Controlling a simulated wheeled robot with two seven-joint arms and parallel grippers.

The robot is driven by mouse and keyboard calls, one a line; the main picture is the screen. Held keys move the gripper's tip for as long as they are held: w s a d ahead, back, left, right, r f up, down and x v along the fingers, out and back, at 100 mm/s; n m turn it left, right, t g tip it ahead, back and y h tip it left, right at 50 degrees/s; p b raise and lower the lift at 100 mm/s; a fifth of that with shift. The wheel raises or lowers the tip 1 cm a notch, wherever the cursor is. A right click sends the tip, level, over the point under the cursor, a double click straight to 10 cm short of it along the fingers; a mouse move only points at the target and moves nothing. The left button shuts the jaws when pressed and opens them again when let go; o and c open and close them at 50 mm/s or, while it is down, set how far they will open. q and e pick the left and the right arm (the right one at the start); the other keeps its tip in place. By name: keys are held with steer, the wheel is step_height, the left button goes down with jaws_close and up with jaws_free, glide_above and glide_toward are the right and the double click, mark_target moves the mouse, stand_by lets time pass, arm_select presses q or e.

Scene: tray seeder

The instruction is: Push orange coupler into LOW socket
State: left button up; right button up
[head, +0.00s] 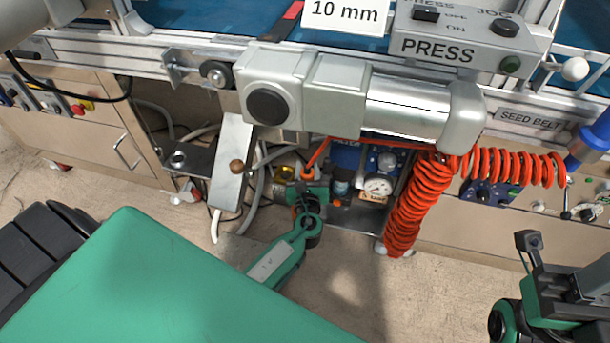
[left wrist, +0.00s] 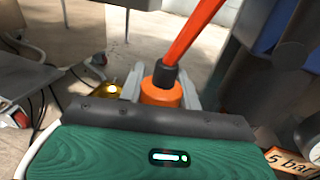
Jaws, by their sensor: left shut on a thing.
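My left gripper (head: 308,188) reaches low under the conveyor in the head view and is shut on the orange coupler (head: 306,173). In the left wrist view the orange coupler (left wrist: 162,92) sits between the pale fingers (left wrist: 160,88), with a dark collar and an orange hose (left wrist: 190,45) rising from it. The coupler's lower end is hidden behind my gripper, so I cannot tell whether it touches a socket. No LOW label is readable. My right gripper (head: 530,245) is at the lower right, away from the coupler; its jaw opening is unclear.
A pressure gauge (head: 378,186) stands right of my left gripper, above a bar label (left wrist: 290,162). A brass part (left wrist: 108,90) is on the left. A coiled red hose (head: 415,205) hangs to the right. A metal plate (head: 232,160) and motor (head: 330,95) crowd the space above.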

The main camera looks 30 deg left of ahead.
arm_select(q)
steer(key=shift+d+x, duration=0.15)
steer(key=shift+x, duration=0.7)
steer(key=shift+d+x, duration=0.2)
steer(key=shift+x, duration=0.6)
steer(key=shift+w, duration=0.2)
steer(key=shift+f+b, duration=0.85)
steer(key=shift+f, duration=0.4)
stand_by(0.3)
steer(key=o, duration=1.1)
